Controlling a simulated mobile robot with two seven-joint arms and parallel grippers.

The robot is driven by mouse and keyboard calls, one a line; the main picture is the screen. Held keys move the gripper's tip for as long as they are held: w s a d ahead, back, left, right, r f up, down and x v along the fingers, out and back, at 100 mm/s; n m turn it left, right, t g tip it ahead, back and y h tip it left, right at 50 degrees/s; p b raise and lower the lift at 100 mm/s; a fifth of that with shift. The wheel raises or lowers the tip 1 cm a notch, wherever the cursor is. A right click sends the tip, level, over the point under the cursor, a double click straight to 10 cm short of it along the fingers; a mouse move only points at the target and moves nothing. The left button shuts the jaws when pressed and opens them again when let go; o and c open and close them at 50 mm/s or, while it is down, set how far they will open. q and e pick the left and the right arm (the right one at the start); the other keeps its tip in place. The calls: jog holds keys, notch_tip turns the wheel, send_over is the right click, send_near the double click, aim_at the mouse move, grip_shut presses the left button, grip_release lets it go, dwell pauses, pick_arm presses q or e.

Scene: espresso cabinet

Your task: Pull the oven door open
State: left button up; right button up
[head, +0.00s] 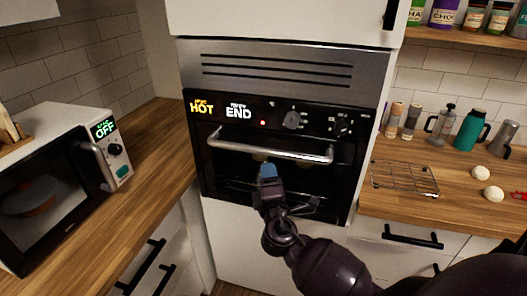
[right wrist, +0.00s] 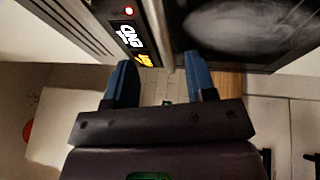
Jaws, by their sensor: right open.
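The oven (head: 278,116) is built into the white cabinet, with a black control panel reading HOT and END. Its dark glass door (head: 222,172) looks shut or nearly so; a small gap cannot be ruled out. The silver bar handle (head: 300,156) runs across the top of the door. My right gripper (head: 268,170) is just below the middle of the handle in the head view, its blue fingertips close to the door. In the right wrist view its fingers (right wrist: 165,78) are apart with nothing visible between them. My left gripper is out of view.
A microwave (head: 62,175) reading OFF stands on the left wooden counter.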

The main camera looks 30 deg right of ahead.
aim_at(264, 152)
jog(key=p+x, duration=0.2)
jog(key=x, duration=0.8)
jog(key=shift+s, duration=0.1)
jog(key=shift+a, duration=0.1)
grip_shut()
